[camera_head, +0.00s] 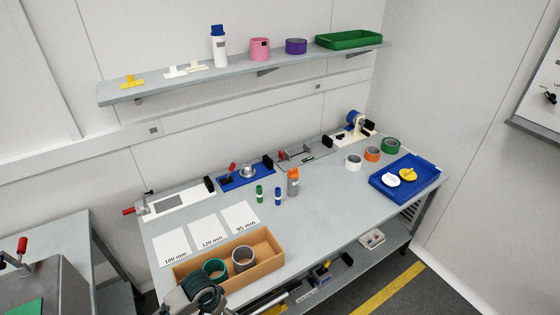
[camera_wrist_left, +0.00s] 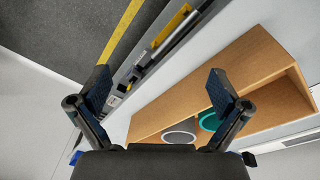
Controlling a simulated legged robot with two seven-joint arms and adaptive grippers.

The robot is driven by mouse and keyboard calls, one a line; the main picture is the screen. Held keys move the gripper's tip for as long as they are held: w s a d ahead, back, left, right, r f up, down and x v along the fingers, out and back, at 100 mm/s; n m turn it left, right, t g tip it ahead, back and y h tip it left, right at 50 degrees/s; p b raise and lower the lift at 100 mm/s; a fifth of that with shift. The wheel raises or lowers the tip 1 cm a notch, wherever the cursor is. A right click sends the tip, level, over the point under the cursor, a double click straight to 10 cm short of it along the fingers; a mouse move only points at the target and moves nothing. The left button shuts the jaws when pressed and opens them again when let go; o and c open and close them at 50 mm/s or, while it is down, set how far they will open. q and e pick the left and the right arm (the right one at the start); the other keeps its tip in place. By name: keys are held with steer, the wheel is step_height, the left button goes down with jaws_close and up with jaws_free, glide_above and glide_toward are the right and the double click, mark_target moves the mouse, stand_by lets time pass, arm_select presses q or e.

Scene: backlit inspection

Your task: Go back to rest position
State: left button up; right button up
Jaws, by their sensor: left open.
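My left gripper (camera_wrist_left: 160,88) shows in the left wrist view, with its two dark fingers wide apart and nothing between them. It is above and beside the front of the wooden box (camera_wrist_left: 215,85), near the table's front edge. In the head view a dark part of my left arm shows at the bottom, in front of the box (camera_head: 262,270). The fingers cannot be made out clearly there. The box holds a teal ring (camera_head: 214,268) and a grey ring (camera_head: 243,258). My right gripper is in neither view.
White sheets (camera_head: 208,232) marked with sizes lie behind the box. A blue tray (camera_head: 419,167) holds white and yellow pieces at the right. A shelf (camera_head: 120,94) runs above. The front-right tabletop is clear.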

arm_select(q)
steer(key=s+d+f+t+h, duration=0.2)
steer(key=s+d+f, duration=0.25)
steer(key=s, duration=0.45)
steer(key=s+a+f+n+y, duration=0.1)
steer(key=s+a+n+y, duration=0.15)
steer(key=s+a, duration=0.55)
step_height(320, 180, down, 26)
steer(key=s, duration=0.3)
steer(key=s+a+f+g, duration=0.1)
steer(key=s+a+f, duration=0.1)
steer(key=s+f, duration=1.4)
steer(key=shift+s+a+f+g+y, duration=0.15)
steer(key=shift+s+f+g+y, duration=0.25)
steer(key=shift+s, duration=0.4)
steer(key=shift+m, duration=0.25)
